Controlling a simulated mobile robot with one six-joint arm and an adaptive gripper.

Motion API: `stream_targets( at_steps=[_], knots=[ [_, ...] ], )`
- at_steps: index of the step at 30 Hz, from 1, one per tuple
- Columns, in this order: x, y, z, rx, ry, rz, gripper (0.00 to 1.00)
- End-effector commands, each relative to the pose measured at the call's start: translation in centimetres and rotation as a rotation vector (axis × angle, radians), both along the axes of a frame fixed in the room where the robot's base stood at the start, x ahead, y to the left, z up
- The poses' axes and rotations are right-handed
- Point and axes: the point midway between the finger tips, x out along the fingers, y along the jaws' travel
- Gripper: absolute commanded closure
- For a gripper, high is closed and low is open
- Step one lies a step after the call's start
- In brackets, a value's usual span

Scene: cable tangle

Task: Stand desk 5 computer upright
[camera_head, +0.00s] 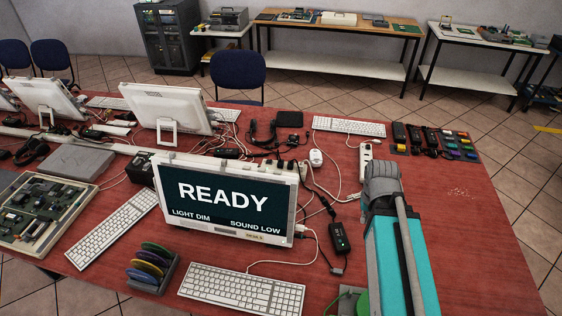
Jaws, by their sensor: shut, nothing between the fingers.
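A white computer (228,234) with a dark screen stands on its lower edge on the red desk, left of centre. Its screen faces me and reads READY, with LIGHT DIM and SOUND LOW below. A small label (253,236) on its lower frame is too small to read surely. It looks upright; its stand is hidden behind it. My teal arm reaches in from the lower right. Its grey end, my gripper (382,178), is right of the computer and apart from it. The gripper looks shut and empty; its fingertips are not clear.
Keyboards (243,288) (112,228), a disc rack (152,266) and an open circuit case (43,210) surround the computer. Cables and a black adapter (339,237) lie between it and my arm. Two white computers (168,107) (48,98) stand behind. The desk's right side is mostly clear.

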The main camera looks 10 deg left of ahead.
Motion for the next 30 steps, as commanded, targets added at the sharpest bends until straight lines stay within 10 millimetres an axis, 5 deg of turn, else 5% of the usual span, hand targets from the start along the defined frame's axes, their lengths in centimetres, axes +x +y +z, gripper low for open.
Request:
stream_targets(
  at_steps=[11,20,30],
  knots=[
    [0.3,0.2,0.2,0.000,-0.001,0.000,1.00],
    [4.2,2.5,2.7,-0.008,-0.019,-0.002,1.00],
    [12.5,13.4,8.5,-0.016,-0.071,-0.034,1.00]
  ],
)
